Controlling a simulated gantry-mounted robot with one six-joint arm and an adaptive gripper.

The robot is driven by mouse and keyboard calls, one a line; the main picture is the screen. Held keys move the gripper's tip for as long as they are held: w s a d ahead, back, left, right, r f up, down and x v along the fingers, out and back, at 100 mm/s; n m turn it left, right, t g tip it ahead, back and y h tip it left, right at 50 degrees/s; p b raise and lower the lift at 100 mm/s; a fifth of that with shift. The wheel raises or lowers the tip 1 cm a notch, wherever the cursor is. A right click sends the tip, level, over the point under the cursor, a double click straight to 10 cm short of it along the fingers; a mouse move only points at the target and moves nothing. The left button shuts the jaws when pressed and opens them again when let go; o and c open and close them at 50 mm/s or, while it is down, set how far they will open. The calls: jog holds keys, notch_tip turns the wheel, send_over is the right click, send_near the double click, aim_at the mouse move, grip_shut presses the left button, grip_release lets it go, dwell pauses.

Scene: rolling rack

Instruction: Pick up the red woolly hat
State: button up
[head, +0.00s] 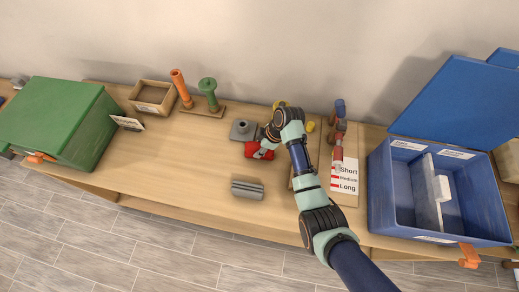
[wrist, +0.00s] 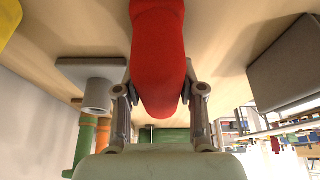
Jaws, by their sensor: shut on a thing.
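The red woolly hat (head: 251,149) is a small, soft red shape on the wooden table near its middle in the head view. In the wrist view the hat (wrist: 158,45) fills the top middle as a rounded, elongated red form. My gripper (head: 264,148) has come at it from the right, and my arm hides part of it. In the wrist view my gripper (wrist: 161,92) has a finger on each side of the hat, pressed against it. I cannot tell whether the hat is clear of the table.
A grey block with a round hole (head: 242,130) stands just behind the hat, and a grey ridged block (head: 247,189) lies in front. A green box (head: 72,115) is at the left. An open blue box (head: 385,205) and a Short/Medium/Long card (head: 346,180) are at the right.

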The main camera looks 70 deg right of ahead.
jog(key=shift+r, duration=0.1)
notch_tip(320, 180, up, 20)
jog(key=p, duration=0.5)
jog(key=shift+r, duration=0.2)
jog(key=shift+w+a, duration=0.1)
